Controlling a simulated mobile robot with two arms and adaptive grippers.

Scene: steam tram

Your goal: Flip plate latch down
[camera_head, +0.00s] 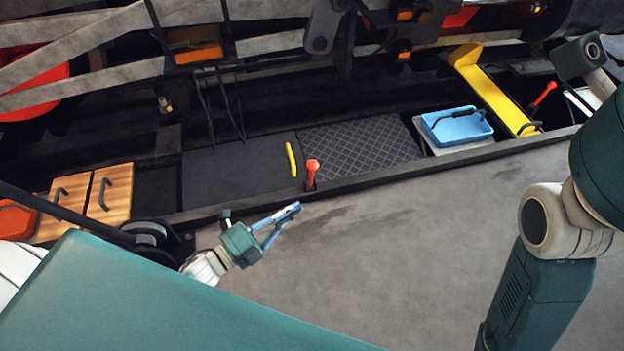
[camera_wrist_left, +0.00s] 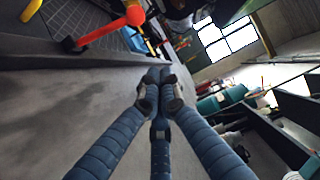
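A red-handled lever (camera_head: 312,168), likely the plate latch, stands up at the front edge of the patterned dark plate (camera_head: 362,145), by its left corner. In the left wrist view the red lever (camera_wrist_left: 108,27) sticks out at the upper left, with its red knob towards the middle. My left gripper (camera_head: 295,208) is in front of the edge, a little below and left of the lever, and not touching it. Its blue fingers come together at the tips, and they also meet in the left wrist view (camera_wrist_left: 160,95) with nothing between them. My right gripper is out of view.
A yellow handle (camera_head: 291,160) stands just left of the lever. A blue tray (camera_head: 457,127), a yellow frame (camera_head: 495,90) and a second red lever (camera_head: 544,94) are to the right. Wooden panels (camera_head: 110,193) are at the left. The grey floor (camera_head: 400,240) in front is clear.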

